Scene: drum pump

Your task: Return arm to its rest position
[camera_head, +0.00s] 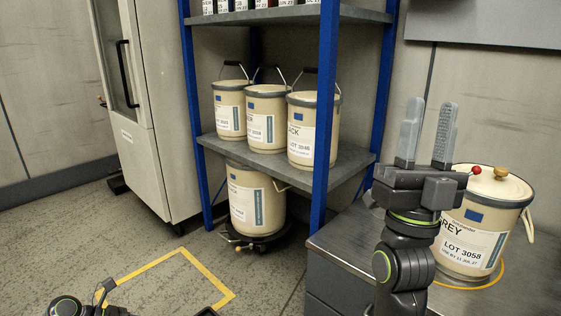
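My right arm rises from the bottom right. My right gripper (431,108) points upward, with its two grey fingers apart and nothing between them. It is in front of the wall, to the upper left of a cream drum (463,245) labelled with letters ending "REY" and "LOT 3058". The gripper body and wrist hide the drum's left part. The drum has a pale lid (494,185) with a tan knob, and a small red ball shows beside it.
The drum stands on a grey bench (340,245), with a yellow ring around its base. A blue-framed shelf (323,110) holds several cream pails (265,118). Another drum (256,200) stands below on a wheeled base. A pale cabinet (150,120) is left. Yellow tape (210,276) marks the floor.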

